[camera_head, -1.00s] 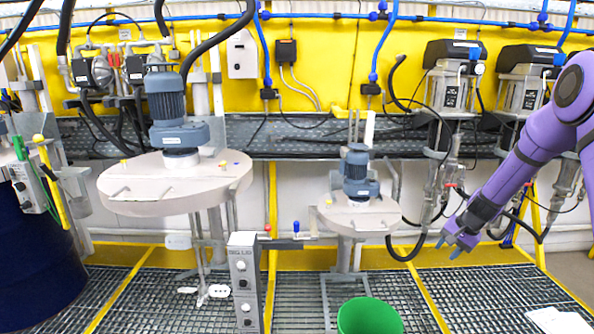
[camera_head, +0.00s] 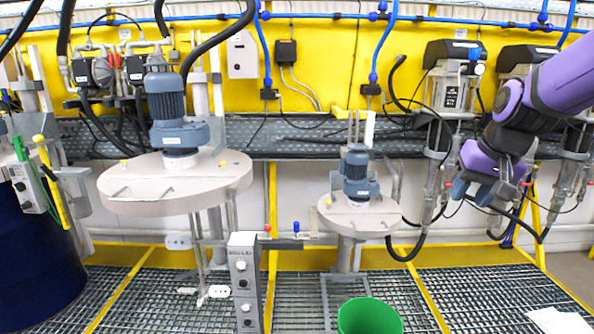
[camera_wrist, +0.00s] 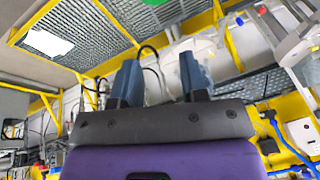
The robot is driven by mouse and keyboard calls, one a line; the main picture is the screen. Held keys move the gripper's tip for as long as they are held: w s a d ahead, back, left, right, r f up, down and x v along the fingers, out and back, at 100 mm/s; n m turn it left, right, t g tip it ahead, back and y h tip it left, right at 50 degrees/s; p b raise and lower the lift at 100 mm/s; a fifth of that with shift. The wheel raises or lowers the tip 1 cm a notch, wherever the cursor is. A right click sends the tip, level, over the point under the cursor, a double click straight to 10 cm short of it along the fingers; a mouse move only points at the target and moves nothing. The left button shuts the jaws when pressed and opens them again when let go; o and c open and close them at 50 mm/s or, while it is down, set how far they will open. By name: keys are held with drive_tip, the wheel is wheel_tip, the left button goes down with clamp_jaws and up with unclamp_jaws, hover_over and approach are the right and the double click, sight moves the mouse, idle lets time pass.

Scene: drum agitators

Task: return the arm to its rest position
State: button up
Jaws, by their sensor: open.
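My gripper (camera_head: 470,192) is at the right of the head view, on my purple arm, in front of the pumps and hoses along the back wall. Its two blue-grey fingers stand apart with nothing between them. In the wrist view, my gripper (camera_wrist: 159,78) shows its two fingers spread and empty, over a tilted view of the place. My arm is folded, with the elbow at the right edge of the head view.
A small drum agitator (camera_head: 357,208) stands left of my gripper, and a larger one (camera_head: 175,182) farther left. A green bucket (camera_head: 369,316) is on the grating. A control box (camera_head: 244,282) stands between. Black hoses hang near my gripper.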

drive_tip(key=s+a+r+n, duration=0.1)
drive_tip(key=s, duration=0.9)
drive_tip(key=s+a+r+n+t+h, duration=0.1)
drive_tip(key=s+r, duration=0.1)
drive_tip(key=s, duration=0.8)
drive_tip(key=shift+s+a+r+n+t, duration=0.15)
drive_tip(key=shift+s+r+n+t, duration=0.15)
drive_tip(key=shift+n, duration=0.1)
